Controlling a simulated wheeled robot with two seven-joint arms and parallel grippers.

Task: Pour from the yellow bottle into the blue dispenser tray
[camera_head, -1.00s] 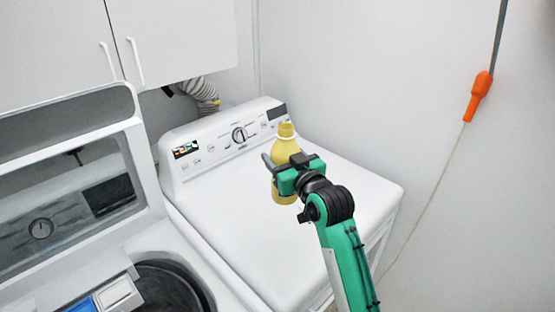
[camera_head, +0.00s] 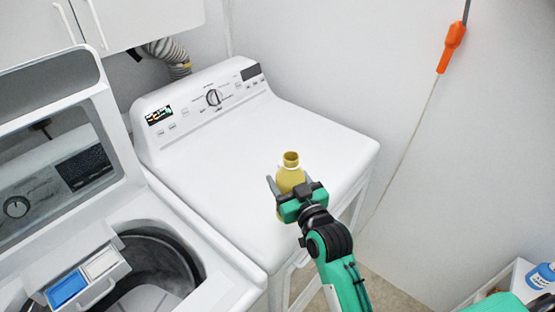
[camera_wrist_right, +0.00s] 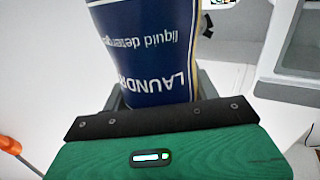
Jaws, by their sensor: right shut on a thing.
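The yellow bottle (camera_head: 291,174) is held upright by my right gripper (camera_head: 289,184), which is shut around its body. Its open neck points up. The bottle is in front of the dryer's top, near its front edge. The wrist view shows its dark blue laundry detergent label (camera_wrist_right: 148,55) up close. The blue dispenser tray (camera_head: 67,288) is a compartment in a drawer at the lower left of the head view, beside a white compartment (camera_head: 101,262). The bottle is well to the right of the tray and apart from it. My left gripper is not in view.
The washer's lid (camera_head: 52,140) stands open above its dark drum (camera_head: 160,262). The white dryer (camera_head: 230,150) stands to its right with a clear top. A blue bottle (camera_head: 541,276) stands on a white shelf (camera_head: 515,284) at lower right. An orange handle (camera_head: 451,46) hangs by the wall.

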